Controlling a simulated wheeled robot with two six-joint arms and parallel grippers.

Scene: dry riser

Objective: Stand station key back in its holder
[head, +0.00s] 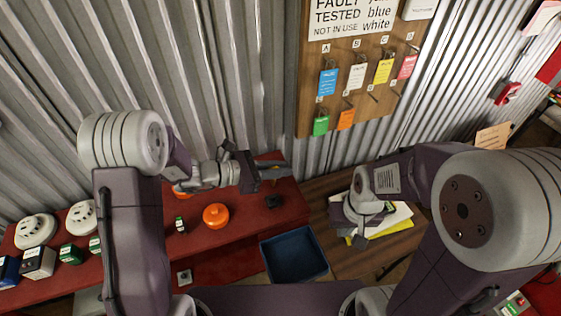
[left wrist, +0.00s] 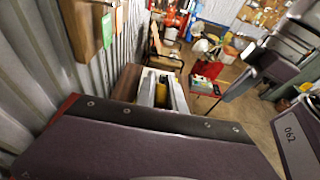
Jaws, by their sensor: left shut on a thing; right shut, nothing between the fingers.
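My left gripper (head: 278,172) is above the back right part of the red bench, near the corrugated wall. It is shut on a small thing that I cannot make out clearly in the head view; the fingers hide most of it. I cannot confirm that it is the station key. A small dark block (head: 273,201) stands on the bench just below this gripper; it may be the holder, but it is too small to tell. My right gripper (head: 361,241) is shut and empty above papers on the wooden table. In the left wrist view, a dark purple surface blocks the lower part.
An orange round thing (head: 216,215) and white detectors (head: 36,230) stand on the red bench (head: 240,242). A blue bin (head: 293,257) is in front. The wooden table (head: 325,200) carries yellow and white papers (head: 398,216). A tag board (head: 340,60) hangs on the wall.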

